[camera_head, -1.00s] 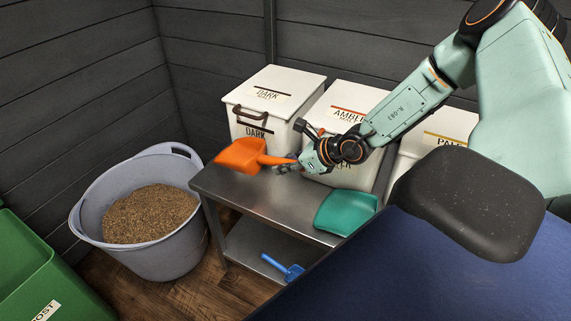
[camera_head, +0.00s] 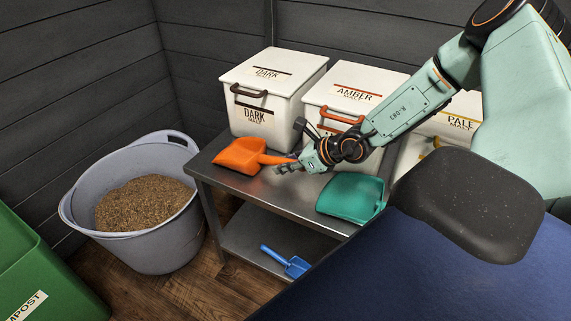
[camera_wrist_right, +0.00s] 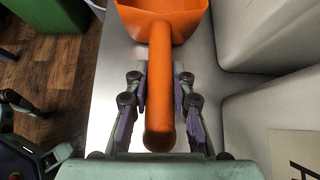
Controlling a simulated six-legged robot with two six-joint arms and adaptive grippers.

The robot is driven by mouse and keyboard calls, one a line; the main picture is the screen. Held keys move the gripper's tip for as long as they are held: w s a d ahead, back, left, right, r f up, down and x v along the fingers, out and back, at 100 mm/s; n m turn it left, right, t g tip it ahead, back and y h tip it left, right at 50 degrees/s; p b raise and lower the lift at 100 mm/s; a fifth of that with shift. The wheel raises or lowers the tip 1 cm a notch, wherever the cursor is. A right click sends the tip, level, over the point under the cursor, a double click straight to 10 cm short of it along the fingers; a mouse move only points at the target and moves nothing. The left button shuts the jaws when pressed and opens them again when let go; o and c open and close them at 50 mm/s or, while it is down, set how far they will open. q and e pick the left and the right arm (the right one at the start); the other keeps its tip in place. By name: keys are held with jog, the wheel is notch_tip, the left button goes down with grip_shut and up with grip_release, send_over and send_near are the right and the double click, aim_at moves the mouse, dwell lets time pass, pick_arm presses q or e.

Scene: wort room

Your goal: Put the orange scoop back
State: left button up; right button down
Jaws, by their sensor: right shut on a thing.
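The orange scoop (camera_head: 240,155) is over the left end of the steel bench (camera_head: 290,200), in front of the white bin marked DARK. My right gripper (camera_head: 287,165) is shut on its handle. In the right wrist view the scoop's handle (camera_wrist_right: 160,60) runs between the two fingers (camera_wrist_right: 161,85), with the scoop's bowl pointing away. I cannot tell whether the bowl touches the bench top.
A teal scoop (camera_head: 350,195) lies on the bench's right part, a blue scoop (camera_head: 285,262) on the lower shelf. White bins DARK (camera_head: 265,100), AMBER (camera_head: 350,95) and PALE (camera_head: 450,125) stand behind. A grain tub (camera_head: 155,245) and green compost bin (camera_head: 45,280) are left.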

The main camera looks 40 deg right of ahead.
jog(key=c, duration=1.1)
grip_release()
jog(key=shift+r, duration=0.15)
